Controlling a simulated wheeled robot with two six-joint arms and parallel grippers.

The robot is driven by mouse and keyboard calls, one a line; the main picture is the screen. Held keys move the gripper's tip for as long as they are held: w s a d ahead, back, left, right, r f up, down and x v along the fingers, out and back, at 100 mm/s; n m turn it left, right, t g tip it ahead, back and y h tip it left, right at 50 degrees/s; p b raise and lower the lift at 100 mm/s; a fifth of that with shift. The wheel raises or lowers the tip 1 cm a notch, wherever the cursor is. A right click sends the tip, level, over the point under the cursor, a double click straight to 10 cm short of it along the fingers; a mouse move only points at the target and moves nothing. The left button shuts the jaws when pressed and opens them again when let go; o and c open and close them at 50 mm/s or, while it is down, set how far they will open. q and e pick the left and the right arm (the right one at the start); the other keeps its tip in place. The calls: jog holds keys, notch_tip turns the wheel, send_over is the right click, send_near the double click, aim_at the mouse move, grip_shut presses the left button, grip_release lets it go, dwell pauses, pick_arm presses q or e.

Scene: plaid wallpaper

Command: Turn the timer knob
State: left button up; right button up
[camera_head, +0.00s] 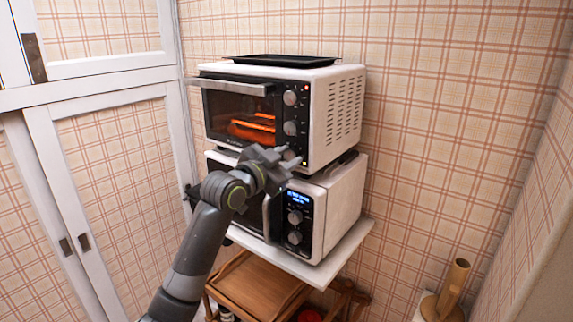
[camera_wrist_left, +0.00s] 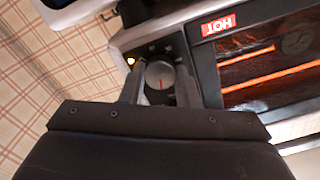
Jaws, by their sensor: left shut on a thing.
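The white toaster oven (camera_head: 335,115) stands on top of a microwave, its inside glowing orange. Two of its round knobs, the upper (camera_head: 290,98) and the middle (camera_head: 290,128), show in the head view. My left gripper (camera_head: 290,160) is at the bottom of its control panel and covers the lowest knob there. In the left wrist view, the timer knob (camera_wrist_left: 160,75), grey with a red pointer line, sits between the two fingers of the left gripper (camera_wrist_left: 160,86), which is shut on it. My right gripper is not in view.
The microwave (camera_head: 335,205) with a blue display sits below on a white shelf (camera_head: 350,240). A black tray (camera_head: 285,61) lies on the oven. A small light (camera_wrist_left: 130,61) glows beside the knob. White cabinet doors (camera_head: 50,150) stand at left.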

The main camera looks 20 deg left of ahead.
pick_arm(q)
jog(key=m+b, duration=0.1)
jog(key=m, duration=0.1)
jog(key=m+b, duration=0.1)
jog(key=shift+f+m+b, duration=0.2)
jog(key=shift+m+b, duration=0.1)
jog(key=shift+m, duration=0.1)
jog(key=m+b, duration=0.2)
jog(key=m, duration=0.1)
jog(key=shift+m, duration=0.3)
jog(key=m+b, duration=0.2)
jog(key=m, duration=0.1)
jog(key=shift+m, duration=0.3)
jog(key=shift+m+b, duration=1.1)
jog(key=shift+m, duration=0.8)
jog(key=o, duration=1)
jog(key=shift+r, duration=0.1)
jog(key=shift+c, duration=0.2)
jog(key=shift+s, duration=0.1)
